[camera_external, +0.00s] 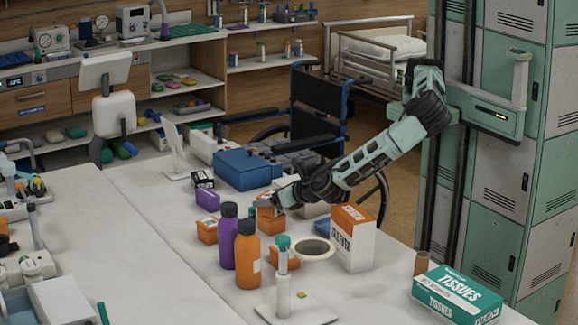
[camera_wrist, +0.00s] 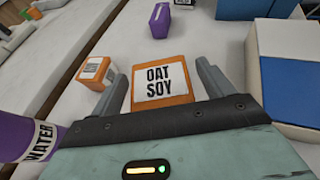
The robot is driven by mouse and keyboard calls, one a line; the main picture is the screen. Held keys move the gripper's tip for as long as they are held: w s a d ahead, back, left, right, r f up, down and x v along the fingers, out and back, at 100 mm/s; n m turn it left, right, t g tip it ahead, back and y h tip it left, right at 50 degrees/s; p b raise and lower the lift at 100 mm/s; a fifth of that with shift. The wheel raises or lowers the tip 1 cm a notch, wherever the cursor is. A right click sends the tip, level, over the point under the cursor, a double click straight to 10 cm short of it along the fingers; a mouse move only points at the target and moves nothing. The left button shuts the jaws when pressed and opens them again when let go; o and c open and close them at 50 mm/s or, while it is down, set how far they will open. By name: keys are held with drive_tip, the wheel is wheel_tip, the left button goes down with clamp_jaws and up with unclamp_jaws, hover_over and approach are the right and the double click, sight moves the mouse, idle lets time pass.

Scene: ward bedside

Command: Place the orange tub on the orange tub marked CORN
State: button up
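An orange tub (camera_external: 270,222) stands beneath my gripper (camera_external: 278,204) in the external view. In the wrist view this tub (camera_wrist: 162,81) carries a white label reading OAT SOY and lies between the two fingers of my gripper (camera_wrist: 161,72). Gaps show on both sides, so the gripper looks open. A second orange tub (camera_external: 207,231) stands to the left. In the wrist view it (camera_wrist: 96,73) has a white label too small to read. No CORN marking is readable.
A purple bottle (camera_external: 228,238) and an orange bottle (camera_external: 248,262) stand in front. A blue box (camera_external: 247,170) and a purple box (camera_external: 208,200) stand behind. A tissue box (camera_external: 457,296) is at far right.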

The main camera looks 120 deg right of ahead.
drive_tip(key=shift+r, duration=0.1)
drive_tip(key=shift+a+r, duration=0.15)
drive_tip(key=b+v, duration=0.4)
drive_tip(key=v, duration=0.6)
drive_tip(key=s+a+m+g+y, duration=0.3)
drive_tip(key=s+m, duration=0.1)
drive_tip(key=s, duration=0.4)
drive_tip(key=s+a+m+g+y, duration=0.2)
drive_tip(key=s+a+m+y, duration=0.2)
drive_tip(key=s, duration=0.3)
drive_tip(key=s+a+r+m+y, duration=0.3)
drive_tip(key=s+r, duration=0.4)
drive_tip(key=s, duration=0.2)
drive_tip(key=s+a+r+m+y, duration=0.3)
drive_tip(key=s+r, duration=0.5)
drive_tip(key=s, duration=0.2)
drive_tip(key=shift+s+a+r+m, duration=0.25)
drive_tip(key=shift+s+r+m, duration=0.05)
drive_tip(key=shift+s+r, duration=0.05)
